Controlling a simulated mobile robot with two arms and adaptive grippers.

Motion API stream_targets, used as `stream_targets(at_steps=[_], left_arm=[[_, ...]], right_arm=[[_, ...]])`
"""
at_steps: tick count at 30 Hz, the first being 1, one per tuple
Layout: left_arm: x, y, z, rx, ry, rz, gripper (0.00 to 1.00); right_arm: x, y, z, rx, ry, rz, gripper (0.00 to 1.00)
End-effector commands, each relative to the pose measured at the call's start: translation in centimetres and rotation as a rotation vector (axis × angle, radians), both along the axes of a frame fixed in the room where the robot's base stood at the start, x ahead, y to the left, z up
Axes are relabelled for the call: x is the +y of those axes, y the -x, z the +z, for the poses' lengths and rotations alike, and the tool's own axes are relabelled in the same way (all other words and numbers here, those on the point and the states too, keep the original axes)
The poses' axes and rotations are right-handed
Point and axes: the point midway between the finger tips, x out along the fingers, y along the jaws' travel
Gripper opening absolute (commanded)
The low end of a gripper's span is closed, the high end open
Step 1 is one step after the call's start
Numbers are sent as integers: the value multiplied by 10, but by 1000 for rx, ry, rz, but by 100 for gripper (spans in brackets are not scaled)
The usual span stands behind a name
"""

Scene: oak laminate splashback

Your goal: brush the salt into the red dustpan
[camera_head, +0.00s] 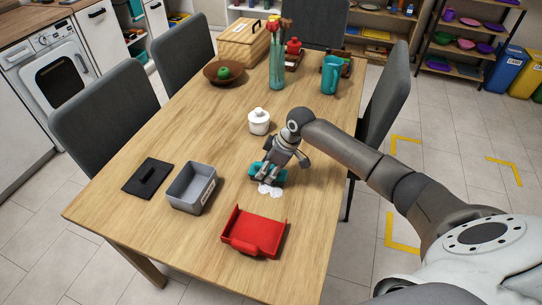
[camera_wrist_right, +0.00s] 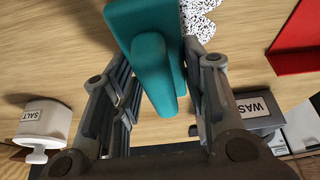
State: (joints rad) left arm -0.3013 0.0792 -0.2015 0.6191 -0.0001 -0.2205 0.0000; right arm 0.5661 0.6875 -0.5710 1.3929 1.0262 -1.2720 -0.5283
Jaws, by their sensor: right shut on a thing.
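My right gripper (camera_head: 277,165) is shut on a teal brush (camera_head: 281,178) and holds it low over the wooden table, at the far edge of the salt. In the right wrist view the brush (camera_wrist_right: 153,65) lies between the fingers. The salt (camera_head: 269,190) is a small white patch on the table. It also shows at the top of the right wrist view (camera_wrist_right: 198,18), beside the brush. The red dustpan (camera_head: 265,219) lies on the table nearer to me than the salt, with a bare gap between them. My left gripper is not in view.
A grey bin (camera_head: 183,199) labelled as waste in the right wrist view (camera_wrist_right: 258,112) stands left of the dustpan, with a black lid (camera_head: 140,184) beside it. A white salt jar (camera_head: 259,122) stands beyond the brush. A vase (camera_head: 277,75) and teal jug (camera_head: 330,75) stand farther back.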

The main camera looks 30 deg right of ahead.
Motion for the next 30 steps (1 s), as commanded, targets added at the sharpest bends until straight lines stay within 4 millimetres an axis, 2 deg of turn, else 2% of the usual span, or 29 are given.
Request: stream_targets(at_steps=[9,30], left_arm=[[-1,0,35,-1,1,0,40],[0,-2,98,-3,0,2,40]], right_arm=[[28,29,5,2,-1,3,22],[86,90,4,3,-3,2,22]])
